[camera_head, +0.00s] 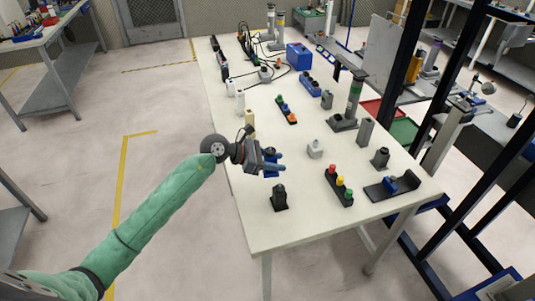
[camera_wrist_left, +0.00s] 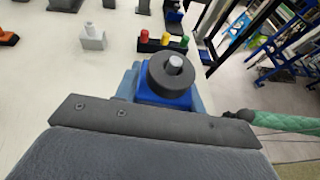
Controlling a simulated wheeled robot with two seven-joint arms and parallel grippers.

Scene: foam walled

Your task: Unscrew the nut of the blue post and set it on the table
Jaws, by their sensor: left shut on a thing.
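My left gripper (camera_head: 276,162) is at the near left part of the table (camera_head: 295,232) and is shut on the blue post (camera_head: 270,155). In the left wrist view the blue post (camera_wrist_left: 160,97) sits between the grey-blue fingers. A dark round nut (camera_wrist_left: 160,78) is around its light grey stud (camera_wrist_left: 176,62), whose tip shows above the nut. The gripper hides part of the post in the head view. I cannot tell whether its underside touches the table. My right gripper is not in view.
A dark stand (camera_head: 279,198) is close in front of the gripper. A rack with red, yellow and green pieces (camera_head: 340,188), a light grey block (camera_head: 315,149) and a dark tray with a blue piece (camera_head: 398,188) stand to the right. The near table surface between them is bare.

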